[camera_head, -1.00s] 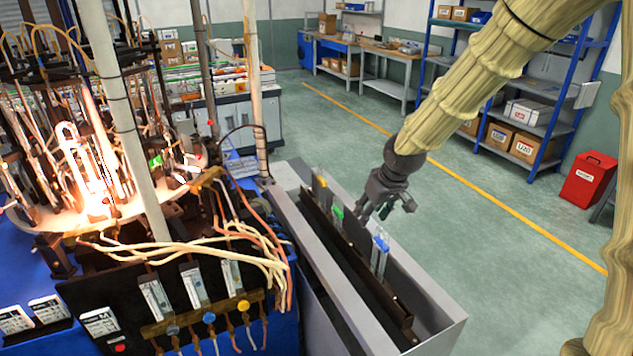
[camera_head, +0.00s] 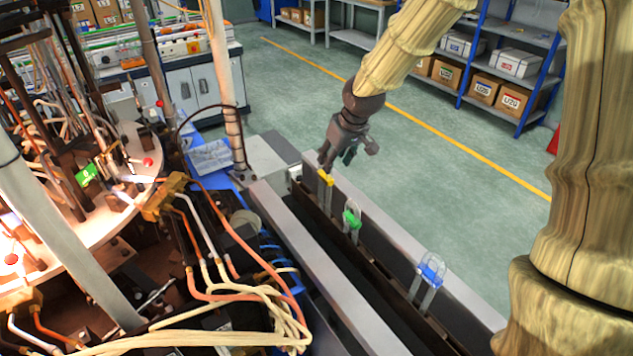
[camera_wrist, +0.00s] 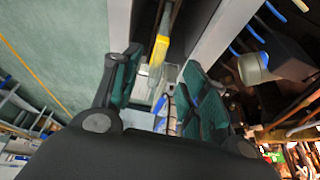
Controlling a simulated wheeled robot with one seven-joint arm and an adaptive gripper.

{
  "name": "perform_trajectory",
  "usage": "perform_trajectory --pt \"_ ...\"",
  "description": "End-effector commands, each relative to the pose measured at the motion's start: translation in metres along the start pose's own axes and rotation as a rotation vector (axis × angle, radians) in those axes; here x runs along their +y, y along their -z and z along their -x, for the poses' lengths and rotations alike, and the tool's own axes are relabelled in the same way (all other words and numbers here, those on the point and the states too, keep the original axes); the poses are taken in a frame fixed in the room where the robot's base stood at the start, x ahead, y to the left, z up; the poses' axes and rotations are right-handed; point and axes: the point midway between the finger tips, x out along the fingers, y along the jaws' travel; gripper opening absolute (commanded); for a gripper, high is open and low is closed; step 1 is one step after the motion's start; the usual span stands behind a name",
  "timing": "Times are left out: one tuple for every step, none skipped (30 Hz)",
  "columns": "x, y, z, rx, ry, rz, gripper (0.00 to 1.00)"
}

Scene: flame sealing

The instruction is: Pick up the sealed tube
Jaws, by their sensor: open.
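Three clear glass tubes stand in a long grey trough (camera_head: 385,244). One has a yellow clip (camera_head: 326,177), one a green clip (camera_head: 351,218) and one a blue clip (camera_head: 431,270). The pictures do not show clearly which of them is sealed. My gripper (camera_head: 338,158) is open and empty, just above the yellow-clipped tube at the trough's far end. In the wrist view, the yellow clip (camera_wrist: 160,50) and part of its clear tube lie between the dark green finger pads of my gripper (camera_wrist: 158,82). No contact can be made out. The tube's lower part is hidden.
The sealing machine (camera_head: 95,200) with cables and hoses stands left of the trough, with a pale upright post (camera_head: 225,90) near the far end. Open green floor (camera_head: 430,170) lies to the right. Shelves with boxes (camera_head: 490,85) stand at the back.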

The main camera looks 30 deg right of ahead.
Motion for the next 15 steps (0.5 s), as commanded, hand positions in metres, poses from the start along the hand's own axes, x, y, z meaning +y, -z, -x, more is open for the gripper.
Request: perform_trajectory --pt "0.0 0.0 -0.002 -0.001 0.0 0.0 0.44" --pt "-0.001 0.001 -0.004 -0.002 0.001 0.001 0.44" --pt "-0.001 0.001 -0.007 -0.004 0.001 0.002 0.44" --pt "-0.002 0.001 -0.009 -0.004 0.001 0.002 0.44" --pt "-0.002 0.002 -0.011 -0.004 0.001 0.003 0.44" --pt "-0.003 0.002 -0.015 -0.004 0.002 0.003 0.44" --pt "-0.003 0.002 -0.019 -0.005 0.002 0.004 0.44" --pt "-0.003 0.003 -0.022 -0.004 0.002 0.004 0.44" --pt "-0.004 0.003 -0.026 -0.004 0.002 0.005 0.44" --pt "-0.004 0.003 -0.03 -0.005 0.002 0.005 0.44" --pt "-0.004 0.003 -0.033 -0.005 0.002 0.006 0.44" --pt "-0.004 0.004 -0.037 -0.003 0.002 0.006 0.44" --pt "-0.004 0.004 -0.04 -0.004 0.002 0.007 0.44" --pt "-0.004 0.003 -0.043 -0.004 0.002 0.007 0.44" --pt "-0.004 0.003 -0.046 -0.005 0.002 0.007 0.44"
